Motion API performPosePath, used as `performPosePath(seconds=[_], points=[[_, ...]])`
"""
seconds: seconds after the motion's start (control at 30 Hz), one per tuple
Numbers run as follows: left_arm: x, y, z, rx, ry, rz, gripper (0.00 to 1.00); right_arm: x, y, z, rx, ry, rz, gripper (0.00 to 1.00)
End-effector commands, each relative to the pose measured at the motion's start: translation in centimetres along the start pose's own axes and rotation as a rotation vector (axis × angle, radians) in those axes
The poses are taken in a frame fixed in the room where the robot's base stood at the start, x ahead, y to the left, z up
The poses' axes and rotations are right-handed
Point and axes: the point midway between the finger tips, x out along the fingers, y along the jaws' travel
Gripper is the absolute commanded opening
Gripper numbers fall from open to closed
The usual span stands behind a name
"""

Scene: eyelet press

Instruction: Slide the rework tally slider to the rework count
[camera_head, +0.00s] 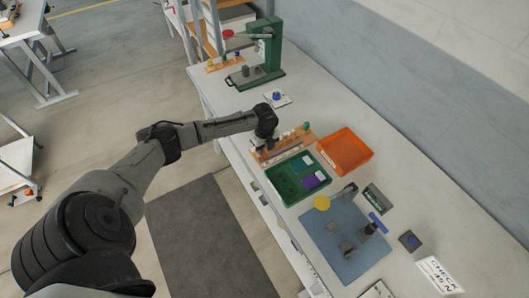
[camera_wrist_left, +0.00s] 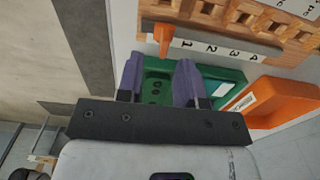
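The rework tally is a wooden rack (camera_head: 291,144) beside the green tray; it shows close up in the left wrist view (camera_wrist_left: 225,42). Its white strip (camera_wrist_left: 222,49) bears the digits 1, 2, 3 and 4. The orange slider (camera_wrist_left: 164,38) stands at the left end of the strip, left of the 1. My left gripper (camera_head: 262,152) is over the rack's near end in the head view. In the left wrist view its two purple-grey fingers (camera_wrist_left: 158,78) are apart with nothing between them, and the slider appears just beyond their tips. My right gripper is not visible.
A green tray (camera_head: 269,174) and an orange bin (camera_head: 370,151) lie close to the rack. A blue mat (camera_head: 313,222) with grey parts and a yellow disc (camera_head: 321,202) is nearer. A green press (camera_head: 276,48) stands at the far end. The wall bounds the right side.

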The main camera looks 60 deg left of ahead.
Motion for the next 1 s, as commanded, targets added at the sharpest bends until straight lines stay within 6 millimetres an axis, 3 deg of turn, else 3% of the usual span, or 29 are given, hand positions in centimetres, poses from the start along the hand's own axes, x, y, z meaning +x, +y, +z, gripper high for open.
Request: performPosePath(seconds=[0.2,0.5,1.0], points=[[-4.6,0.0,0.1,0.001,-0.003,-0.002,0.34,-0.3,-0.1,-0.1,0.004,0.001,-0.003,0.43],[-8.6,0.0,0.0,0.001,0.0,-0.001,0.34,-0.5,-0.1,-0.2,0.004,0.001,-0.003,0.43],[-9.7,0.0,0.0,0.0,0.0,0.001,0.34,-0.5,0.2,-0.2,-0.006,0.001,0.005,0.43]])
